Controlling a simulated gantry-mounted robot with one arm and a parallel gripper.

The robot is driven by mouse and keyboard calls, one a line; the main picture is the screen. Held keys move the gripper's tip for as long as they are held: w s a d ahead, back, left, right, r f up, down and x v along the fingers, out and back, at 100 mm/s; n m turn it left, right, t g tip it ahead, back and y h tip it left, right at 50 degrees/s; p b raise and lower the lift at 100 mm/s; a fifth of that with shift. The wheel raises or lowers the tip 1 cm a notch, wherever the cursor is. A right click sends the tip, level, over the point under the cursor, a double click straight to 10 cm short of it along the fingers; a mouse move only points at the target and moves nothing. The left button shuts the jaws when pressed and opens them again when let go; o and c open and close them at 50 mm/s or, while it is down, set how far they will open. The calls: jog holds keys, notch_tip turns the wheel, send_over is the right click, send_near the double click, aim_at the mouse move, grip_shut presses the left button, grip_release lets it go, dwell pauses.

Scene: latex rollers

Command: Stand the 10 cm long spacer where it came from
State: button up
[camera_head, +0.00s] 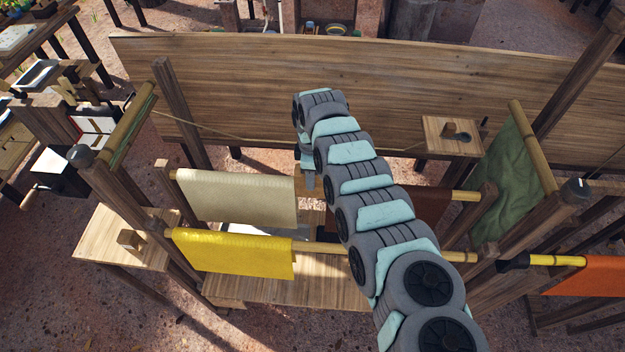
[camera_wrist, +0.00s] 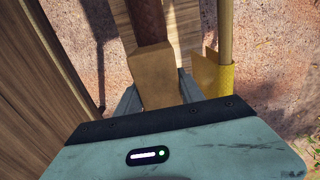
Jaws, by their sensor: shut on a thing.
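In the wrist view a tan wooden block (camera_wrist: 152,78), which looks like the spacer, sits between the two fingers of my gripper (camera_wrist: 156,92). The fingers are shut on its sides. Its far face and lower end are hidden, and I cannot read its length. In the head view my gripper (camera_head: 309,180) points down beside the right edge of the cream sheet (camera_head: 240,198), among the hanging sheets. Another small wooden block (camera_head: 130,240) stands on the left side shelf (camera_head: 100,245).
A yellow sheet (camera_head: 235,254) hangs on a pole in front; it also shows in the wrist view (camera_wrist: 212,74). A brown sheet (camera_head: 428,207) hangs to the right, partly behind my arm. A plank wall (camera_head: 250,90) stands behind. A right shelf (camera_head: 440,146) carries small items.

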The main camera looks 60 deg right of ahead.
grip_shut()
jog(key=shift+r, duration=0.2)
jog(key=shift+r+p, duration=0.35)
jog(key=shift+p, duration=0.25)
jog(key=shift+r+p, duration=0.25)
jog(key=shift+p, duration=0.05)
notch_tip(320, 180, up, 6)
jog(key=p, duration=0.5)
jog(key=shift+f+p, duration=0.15)
jog(key=shift+p, duration=0.15)
jog(key=shift+f, duration=0.1)
